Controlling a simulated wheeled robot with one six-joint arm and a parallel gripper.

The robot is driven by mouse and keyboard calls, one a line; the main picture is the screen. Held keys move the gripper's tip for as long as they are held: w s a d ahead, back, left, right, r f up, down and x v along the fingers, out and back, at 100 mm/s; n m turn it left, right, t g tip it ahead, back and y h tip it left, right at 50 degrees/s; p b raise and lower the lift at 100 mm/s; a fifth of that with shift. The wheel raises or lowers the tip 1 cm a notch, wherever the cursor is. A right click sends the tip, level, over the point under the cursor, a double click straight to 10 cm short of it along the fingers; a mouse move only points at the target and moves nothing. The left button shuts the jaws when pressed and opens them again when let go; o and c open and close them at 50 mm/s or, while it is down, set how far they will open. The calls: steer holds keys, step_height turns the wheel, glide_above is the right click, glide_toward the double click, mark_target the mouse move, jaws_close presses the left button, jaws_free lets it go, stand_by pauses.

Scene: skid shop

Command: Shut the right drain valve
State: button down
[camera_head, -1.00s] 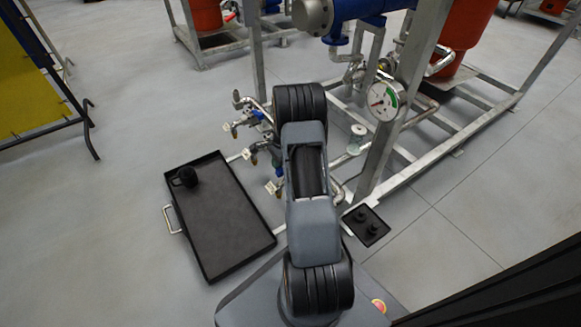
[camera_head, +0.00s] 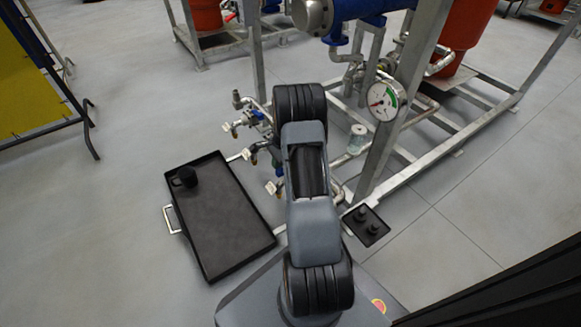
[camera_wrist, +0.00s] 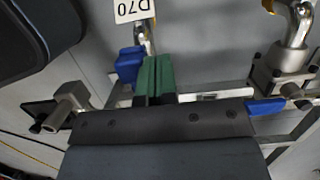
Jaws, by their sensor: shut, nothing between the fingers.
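My gripper (camera_wrist: 158,79) shows in the wrist view as two green fingers pressed together with nothing between them. A blue valve handle (camera_wrist: 129,65) is just left of the fingers; I cannot tell whether they touch. A white tag (camera_wrist: 133,9) reading D70, upside down, hangs above it. A second blue handle (camera_wrist: 266,106) with a metal valve body (camera_wrist: 283,66) is at the right. In the head view, several small drain valves with yellow outlets (camera_head: 235,130) and white tags show left of my arm. The arm hides my gripper and part of the valves there.
A black tray (camera_head: 225,220) with a dark cup-like part (camera_head: 185,177) lies on the floor at left. A small black plate (camera_head: 366,225) with two knobs lies right of my arm. The steel skid frame (camera_head: 400,105) carries a pressure gauge (camera_head: 385,100). Open floor lies at left.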

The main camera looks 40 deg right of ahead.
steer(key=shift+s, duration=0.1)
steer(key=shift+s+a+p, duration=0.3)
steer(key=shift+s+p, duration=0.05)
steer(key=shift+s, duration=0.6)
steer(key=shift+s, duration=0.1)
steer(key=shift+s+a+p, duration=0.1)
steer(key=shift+s+p, duration=0.25)
steer(key=shift+s, duration=0.65)
steer(key=shift+s, duration=1.1)
